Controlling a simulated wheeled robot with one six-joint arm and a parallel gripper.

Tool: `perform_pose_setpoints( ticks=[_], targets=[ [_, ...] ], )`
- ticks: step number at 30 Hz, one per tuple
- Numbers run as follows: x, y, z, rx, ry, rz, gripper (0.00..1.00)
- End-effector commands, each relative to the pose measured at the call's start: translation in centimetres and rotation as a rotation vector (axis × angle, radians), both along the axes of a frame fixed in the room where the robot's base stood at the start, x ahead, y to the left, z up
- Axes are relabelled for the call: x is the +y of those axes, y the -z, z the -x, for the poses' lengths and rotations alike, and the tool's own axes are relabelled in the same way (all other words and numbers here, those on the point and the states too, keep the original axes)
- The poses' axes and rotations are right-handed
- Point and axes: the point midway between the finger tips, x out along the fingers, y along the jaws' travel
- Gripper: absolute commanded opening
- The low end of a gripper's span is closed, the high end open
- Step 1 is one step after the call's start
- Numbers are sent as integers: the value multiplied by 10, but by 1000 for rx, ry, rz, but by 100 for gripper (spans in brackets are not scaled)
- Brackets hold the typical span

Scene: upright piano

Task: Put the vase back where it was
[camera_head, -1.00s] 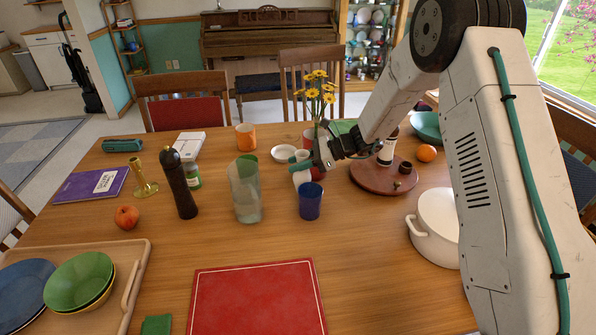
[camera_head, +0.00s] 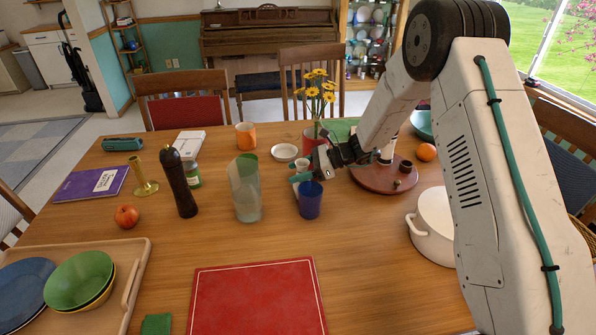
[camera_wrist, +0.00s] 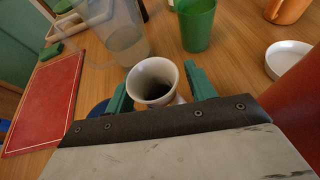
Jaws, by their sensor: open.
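A small white vase (camera_wrist: 153,80) with a flared rim and dark inside stands between my gripper's (camera_wrist: 157,84) two teal fingers in the wrist view. The fingers are open, one on each side of it, with a gap at least on the right. Its lower part is hidden by the gripper. In the head view my gripper (camera_head: 302,177) is low over the table, behind the blue cup (camera_head: 310,200), and a white rim, likely this vase (camera_head: 302,164), shows just behind the fingers. A red vase (camera_head: 313,138) with yellow flowers stands behind the gripper, partly covered.
Close around are a clear glass vessel (camera_head: 246,200), a green tumbler (camera_wrist: 197,24), a white dish (camera_head: 284,152) and an orange mug (camera_head: 245,136). A wooden turntable (camera_head: 372,180) and white pot (camera_head: 433,225) stand right. A red mat (camera_head: 258,300) lies in front.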

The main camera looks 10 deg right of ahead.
Motion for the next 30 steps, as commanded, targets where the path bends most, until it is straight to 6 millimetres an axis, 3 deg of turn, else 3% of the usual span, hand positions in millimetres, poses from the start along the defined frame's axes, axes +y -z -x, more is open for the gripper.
perform_pose_setpoints(
  ticks=[5, 19, 24, 30],
  targets=[
    [-11, -9, 0, -2, 2, -1, 55],
    [-97, -45, 10, -2, 1, -3, 55],
    [-109, -49, 11, 0, 0, -2, 55],
    [-110, -52, 13, -3, -5, 0, 55]
  ],
)
